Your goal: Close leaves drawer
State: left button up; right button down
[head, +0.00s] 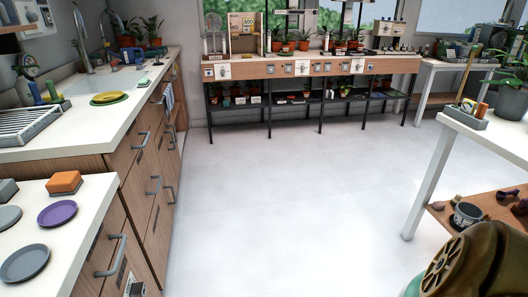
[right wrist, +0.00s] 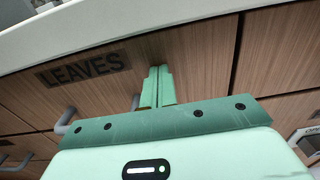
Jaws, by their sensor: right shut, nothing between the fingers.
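The leaves drawer (right wrist: 105,88) shows in the right wrist view as a wood-grain front with a dark LEAVES label, below a white counter edge. Its grey bar handle (right wrist: 66,119) is partly hidden behind my right gripper. My right gripper (right wrist: 157,84) is mint green, with its fingers together and empty, pointing at the drawer front right of the label. I cannot tell whether the fingertips touch it, or whether the front is flush. In the head view I cannot tell which drawer front is the leaves one. My left gripper is in neither view.
In the head view, a white counter (head: 128,98) with grey-handled wooden drawers runs along the left. A long bench (head: 300,66) with potted plants stands at the back, and a white-legged table (head: 425,185) is at the right. The pale floor (head: 265,195) between them is clear.

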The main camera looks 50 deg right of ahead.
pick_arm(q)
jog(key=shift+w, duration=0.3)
pick_arm(e)
jog(key=shift+w+a+r, duration=0.15)
jog(key=shift+r, duration=0.25)
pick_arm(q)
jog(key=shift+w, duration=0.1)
